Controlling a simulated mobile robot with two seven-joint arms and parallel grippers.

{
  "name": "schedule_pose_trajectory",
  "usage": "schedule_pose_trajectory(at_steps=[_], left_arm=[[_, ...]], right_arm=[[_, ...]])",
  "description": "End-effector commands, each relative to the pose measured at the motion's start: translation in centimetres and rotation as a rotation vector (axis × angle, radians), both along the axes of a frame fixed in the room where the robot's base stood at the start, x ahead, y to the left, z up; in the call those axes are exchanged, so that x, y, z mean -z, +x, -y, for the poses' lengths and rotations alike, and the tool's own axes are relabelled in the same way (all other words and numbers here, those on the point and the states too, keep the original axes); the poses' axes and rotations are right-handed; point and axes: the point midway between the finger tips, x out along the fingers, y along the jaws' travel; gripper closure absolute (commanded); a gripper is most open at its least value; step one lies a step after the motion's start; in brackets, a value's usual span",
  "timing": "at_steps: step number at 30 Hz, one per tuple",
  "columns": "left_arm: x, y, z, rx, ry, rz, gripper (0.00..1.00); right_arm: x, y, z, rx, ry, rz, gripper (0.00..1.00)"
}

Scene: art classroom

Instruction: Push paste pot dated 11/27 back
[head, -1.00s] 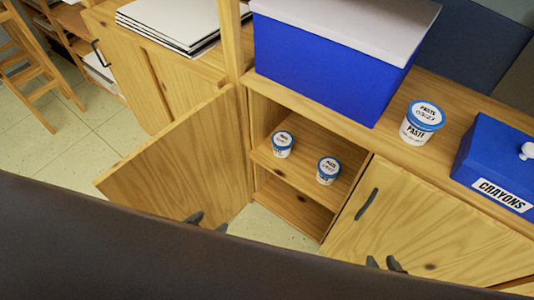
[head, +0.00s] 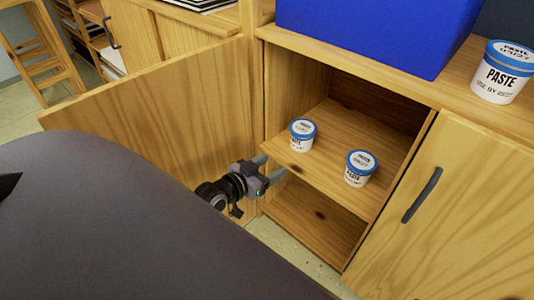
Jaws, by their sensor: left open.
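Two white paste pots with blue-rimmed lids stand upright on the middle shelf of the open cabinet. The left pot (head: 302,135) is near the shelf's front left, and the right pot (head: 359,168) is near the front edge. A third, larger-looking paste pot (head: 499,76) stands on the counter at the upper right. The lid dates are too small to read surely, so I cannot tell which is 11/27. My left gripper (head: 273,168) is open and empty in front of the shelf, below and left of the left pot, apart from it. My right gripper is not in view.
The left cabinet door (head: 150,120) stands open; the right door (head: 440,215) is shut, with a dark handle (head: 422,195). A blue box (head: 375,30) sits on the counter above. The shelf (head: 345,118) is clear behind the pots. A lower compartment (head: 310,225) looks empty.

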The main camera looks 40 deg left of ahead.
Motion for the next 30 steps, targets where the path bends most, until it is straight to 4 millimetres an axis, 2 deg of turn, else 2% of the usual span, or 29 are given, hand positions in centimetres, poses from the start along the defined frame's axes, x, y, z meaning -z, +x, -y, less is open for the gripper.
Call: schedule_pose_trajectory(at_steps=[1, 7, 14, 20, 30], left_arm=[[1.3, 0.7, -0.7, -0.008, 0.002, 0.017, 0.39], [1.5, 2.0, -2.2, -0.029, -0.005, 0.053, 0.39], [1.8, 3.3, -2.3, -0.032, -0.008, 0.059, 0.39], [2.3, 5.5, -2.1, -0.031, -0.008, 0.060, 0.39], [2.9, 9.3, -1.7, -0.030, -0.007, 0.058, 0.39]], right_arm=[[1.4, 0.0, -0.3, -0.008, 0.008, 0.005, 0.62], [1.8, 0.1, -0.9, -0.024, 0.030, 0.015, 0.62], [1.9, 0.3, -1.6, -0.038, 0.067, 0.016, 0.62], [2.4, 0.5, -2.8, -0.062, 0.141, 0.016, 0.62], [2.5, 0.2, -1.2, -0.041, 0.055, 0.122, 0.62]])
